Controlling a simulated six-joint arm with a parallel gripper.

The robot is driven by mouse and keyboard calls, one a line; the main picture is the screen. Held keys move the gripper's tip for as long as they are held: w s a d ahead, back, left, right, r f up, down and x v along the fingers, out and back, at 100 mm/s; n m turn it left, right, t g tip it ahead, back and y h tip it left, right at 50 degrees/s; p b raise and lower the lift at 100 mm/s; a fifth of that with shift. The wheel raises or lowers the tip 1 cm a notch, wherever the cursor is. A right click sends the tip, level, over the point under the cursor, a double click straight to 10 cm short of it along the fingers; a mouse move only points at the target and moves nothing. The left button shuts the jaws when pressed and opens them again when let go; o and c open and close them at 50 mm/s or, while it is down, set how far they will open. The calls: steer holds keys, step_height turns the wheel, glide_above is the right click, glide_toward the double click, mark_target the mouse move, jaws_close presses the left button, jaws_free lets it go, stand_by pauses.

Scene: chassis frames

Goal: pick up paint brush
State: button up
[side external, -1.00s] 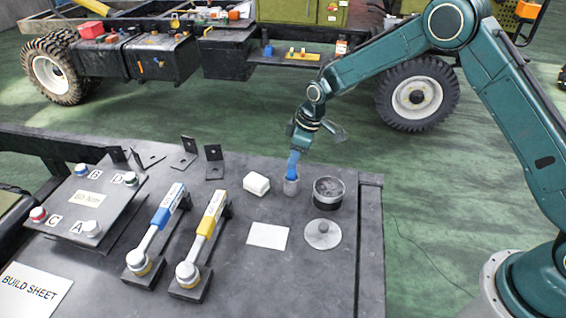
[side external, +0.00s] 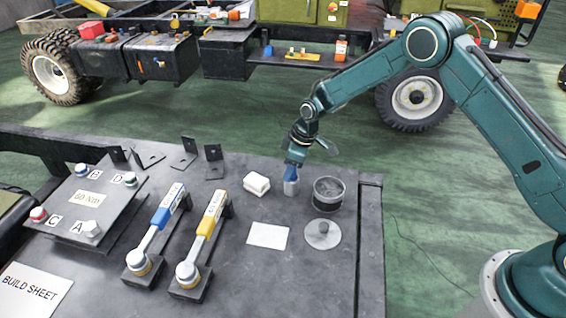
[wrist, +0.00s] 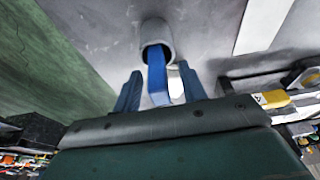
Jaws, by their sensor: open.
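The paint brush shows as a flat blue handle (wrist: 157,80) in the wrist view, standing in a small grey cup (wrist: 157,33); its lower part is hidden inside the cup. The cup also shows on the bench in the side external view (side external: 291,187). My gripper (wrist: 160,73) is open, with one blue finger on each side of the handle, and a gap shows on both sides. In the side external view, my gripper (side external: 293,170) is low, just above the cup, and the handle is hard to tell from the fingers.
A dark round tin (side external: 329,194) stands right of the cup, with a grey lid (side external: 323,234) in front. A white block (side external: 257,183) lies left of the cup.

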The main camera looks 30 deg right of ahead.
jaws_close()
step_height(320, 180, up, 20)
stand_by(1.0)
stand_by(0.4)
